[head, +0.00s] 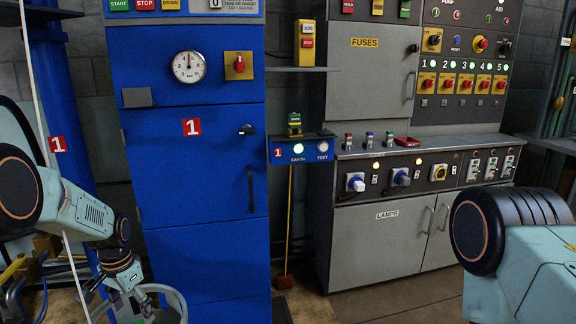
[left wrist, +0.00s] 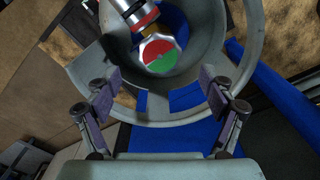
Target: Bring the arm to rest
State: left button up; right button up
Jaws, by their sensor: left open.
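My left arm comes in from the left in the head view. Its gripper (head: 142,302) is low in front of the blue cabinet (head: 205,170), over a grey round container (head: 178,300). In the left wrist view the two fingers (left wrist: 160,80) are spread wide with nothing between them. The grey container's rim (left wrist: 75,80) passes beneath the fingers. Inside it lies a round piece with a red and green face (left wrist: 159,54) and a metal part beside it. Whether a finger touches the rim I cannot tell. My right gripper is out of view.
The blue cabinet carries a dial gauge (head: 189,66) and a red switch (head: 239,65). To its right are an EARTH/TEST box (head: 301,151) and a grey panel bench (head: 385,222) with knobs. A blue bar (left wrist: 270,90) runs beside the container. Bare floor (head: 420,298) shows at lower right.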

aim_at(137, 323)
pick_arm(q)
notch_tip(137, 323, up, 7)
notch_tip(137, 323, down, 12)
jog(key=shift+r, duration=0.2)
jog(key=shift+f, duration=0.2)
jog(key=n, duration=0.3)
jog(key=shift+r+n, duration=0.1)
jog(key=shift+n, duration=0.2)
jog(key=shift+n+p, duration=0.3)
jog(key=shift+n, duration=0.8)
jog(key=n, duration=0.8)
jog(key=shift+n, duration=2.5)
